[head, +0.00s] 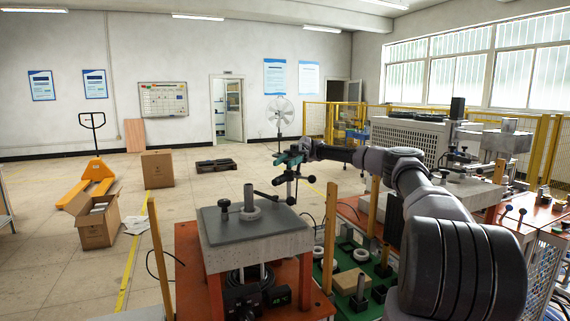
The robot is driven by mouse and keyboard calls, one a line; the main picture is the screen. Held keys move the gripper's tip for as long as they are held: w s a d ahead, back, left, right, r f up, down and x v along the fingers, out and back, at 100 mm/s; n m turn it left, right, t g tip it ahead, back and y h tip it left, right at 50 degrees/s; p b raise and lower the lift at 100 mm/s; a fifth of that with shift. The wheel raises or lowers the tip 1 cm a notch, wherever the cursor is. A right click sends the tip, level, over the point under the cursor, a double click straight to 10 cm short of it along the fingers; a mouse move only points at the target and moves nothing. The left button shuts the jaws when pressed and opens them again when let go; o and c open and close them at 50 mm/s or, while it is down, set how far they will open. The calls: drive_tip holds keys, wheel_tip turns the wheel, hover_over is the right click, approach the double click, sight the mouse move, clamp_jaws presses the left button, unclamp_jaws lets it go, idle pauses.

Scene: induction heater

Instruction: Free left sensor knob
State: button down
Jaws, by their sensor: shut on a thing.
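My gripper (289,165) is small in the head view, at the end of my stretched-out arm, just behind and right of the grey-topped heater table. It is shut on a dark part of the black sensor holder, which appears to be the left sensor knob. The fingers and the knob are too small and dark to tell apart clearly. The black sensor holder (268,195) reaches left from there over the table's back right corner, with dark round ends. The grey table top (222,230) carries a grey ring-shaped piece (250,208) with an upright post and a small black knob-like piece (223,206).
Right of the table, a green board (325,283) holds white rings, blocks and dark parts. Wooden posts (329,235) stand around the table and board. Machines on orange benches (490,210) fill the right. Cardboard boxes (95,220) and a yellow pallet jack (96,170) are on the left floor.

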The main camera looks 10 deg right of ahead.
sight(285, 174)
idle(0.3)
drive_tip(key=shift+c, duration=2.1)
unclamp_jaws()
wheel_tip(285, 174, up, 10)
